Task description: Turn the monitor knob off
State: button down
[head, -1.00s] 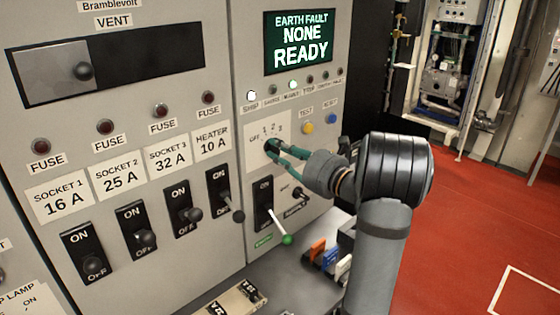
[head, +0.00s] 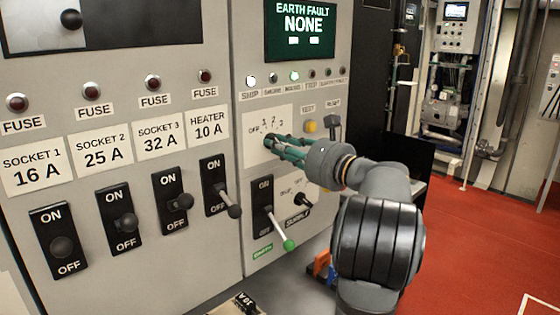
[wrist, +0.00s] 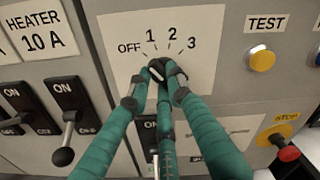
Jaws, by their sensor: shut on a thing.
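The monitor knob (wrist: 157,66) is a small black knob on a white plate (wrist: 202,68) marked OFF, 1, 2 and 3. In the wrist view my gripper (wrist: 158,77), with green fingers, is shut on the knob, with fingertips around it. The fingers partly cover the knob, so I cannot tell surely which mark it points to. The display (head: 301,30) above reads EARTH FAULT NONE, with two small lit blocks beneath.
A yellow TEST button (wrist: 262,60) is right of the plate. A red stop knob (wrist: 288,153) on a yellow base is lower right. The heater switch (wrist: 68,120) is at left. A green-tipped lever (head: 289,245) sticks out below the plate. Red floor (head: 470,230) lies open at right.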

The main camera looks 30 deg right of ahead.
jog(key=shift+f+n+b, duration=0.15)
jog(key=shift+n+b, duration=0.45)
jog(key=shift+b, duration=0.1)
jog(key=c, duration=1.6)
grip_release()
jog(key=shift+o, duration=0.2)
jog(key=shift+s, duration=0.1)
jog(key=v, duration=1.1)
jog(key=shift+s+d, duration=0.15)
jog(key=shift+s, duration=0.25)
jog(key=shift+w, duration=0.1)
jog(key=x, duration=1.2)
